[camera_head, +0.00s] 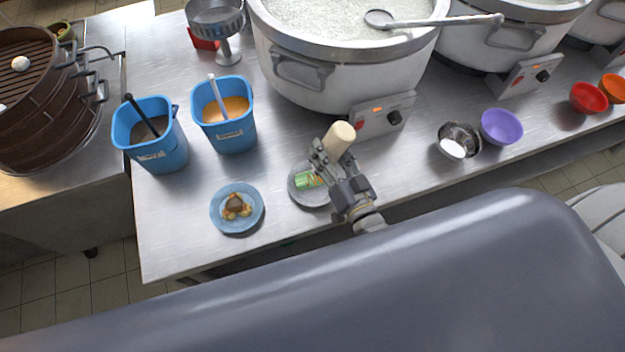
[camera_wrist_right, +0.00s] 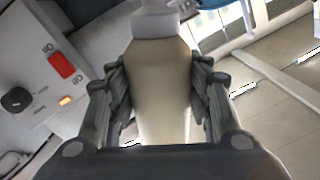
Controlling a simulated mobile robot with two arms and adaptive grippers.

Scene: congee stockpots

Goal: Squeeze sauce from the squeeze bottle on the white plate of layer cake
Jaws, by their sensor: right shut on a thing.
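My right gripper (camera_head: 332,158) is shut on a cream squeeze bottle (camera_head: 341,136) and holds it above the counter. The bottle's body (camera_wrist_right: 160,85) fills the middle of the right wrist view, between both fingers, with a white cap (camera_wrist_right: 155,22) at its end. In the head view the bottle looks tipped, its broad end up; its tip is hidden. The pale plate (camera_head: 304,201) lies under and just left of the gripper, partly covered by it. The green layer cake (camera_head: 306,180) on it shows thin orange-red streaks. My left gripper is not in view.
A blue plate of food (camera_head: 217,221) lies left of the cake. Two blue tubs (camera_head: 160,156) (camera_head: 233,138) with handled utensils stand behind. A large pot (camera_head: 300,85) and its control box (camera_head: 366,121) stand close behind the gripper. Bowls (camera_head: 502,128) sit to the right.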

